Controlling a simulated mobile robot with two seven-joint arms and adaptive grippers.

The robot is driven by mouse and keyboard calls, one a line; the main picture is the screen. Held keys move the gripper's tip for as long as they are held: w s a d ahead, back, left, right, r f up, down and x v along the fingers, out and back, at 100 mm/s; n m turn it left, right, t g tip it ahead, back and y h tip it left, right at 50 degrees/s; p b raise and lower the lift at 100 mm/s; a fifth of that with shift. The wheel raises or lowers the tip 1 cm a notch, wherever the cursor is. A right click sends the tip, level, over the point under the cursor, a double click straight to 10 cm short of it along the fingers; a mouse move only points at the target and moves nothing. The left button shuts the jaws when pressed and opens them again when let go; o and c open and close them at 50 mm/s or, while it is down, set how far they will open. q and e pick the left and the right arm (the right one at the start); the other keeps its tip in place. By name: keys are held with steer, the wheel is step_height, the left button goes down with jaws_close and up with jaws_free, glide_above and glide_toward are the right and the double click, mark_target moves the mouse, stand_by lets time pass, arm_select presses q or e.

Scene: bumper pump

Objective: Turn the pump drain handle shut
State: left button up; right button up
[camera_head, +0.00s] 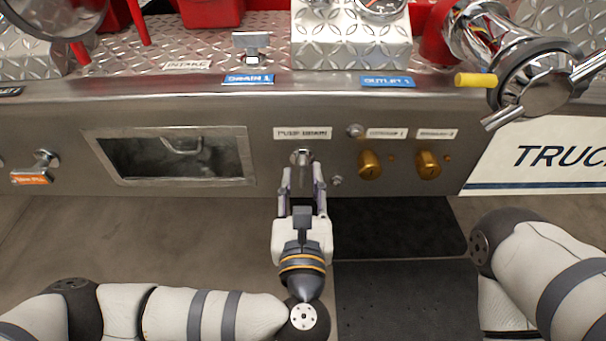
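The pump drain handle (302,157) is a small metal handle on the front of the steel bumper, right under the white "PUMP DRAIN" label (302,133). My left gripper (302,171) reaches up to it from below. Its two fingers stand apart, one on each side of the handle, with the handle's lower part between them. I see no clear contact between fingers and handle. The gripper partly hides the handle's lower end. My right arm shows at the lower right, but its gripper is out of view.
Two brass knobs (369,164) sit to the right of the handle. A recessed steel tray (172,156) is on the left, with an orange-tagged handle (30,176) beyond it. A chrome outlet with a yellow grip (475,80) juts out at the upper right.

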arm_select(q)
steer(key=shift+w, duration=0.8)
steer(key=shift+c, duration=0.6)
jaws_close()
steer(key=shift+r, duration=0.1)
